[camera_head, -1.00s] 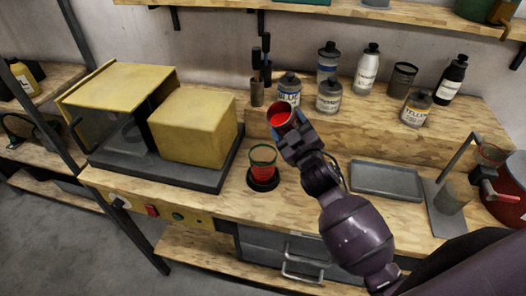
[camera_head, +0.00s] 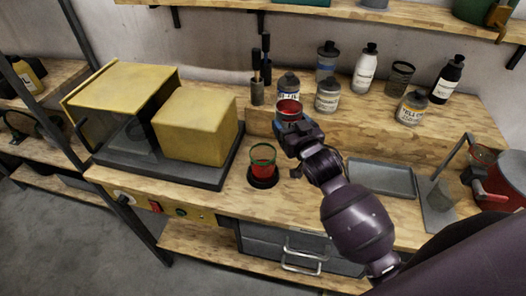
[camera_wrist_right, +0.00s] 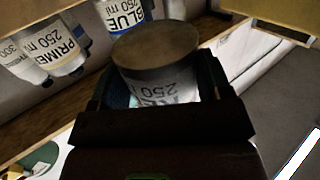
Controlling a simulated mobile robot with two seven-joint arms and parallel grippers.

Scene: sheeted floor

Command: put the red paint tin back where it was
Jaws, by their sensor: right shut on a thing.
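The red paint tin (camera_head: 289,107) is in my right gripper (camera_head: 291,126), off the wood, near the front of the raised shelf. Its red open top faces up and towards the head camera, and it looks close to upright. In the right wrist view the tin (camera_wrist_right: 158,55) sits between the fingers, with a brownish round end and part of a "250" label showing. The gripper hides much of its side. The left gripper is not in view.
A blue-labelled tin (camera_head: 288,82) stands just behind the held tin, with a grey-labelled tin (camera_head: 328,95) to its right. A yellow-labelled tin (camera_head: 412,107) stands farther right. A cup with red contents (camera_head: 263,160) stands on the bench below. A grey tray (camera_head: 381,179) lies right.

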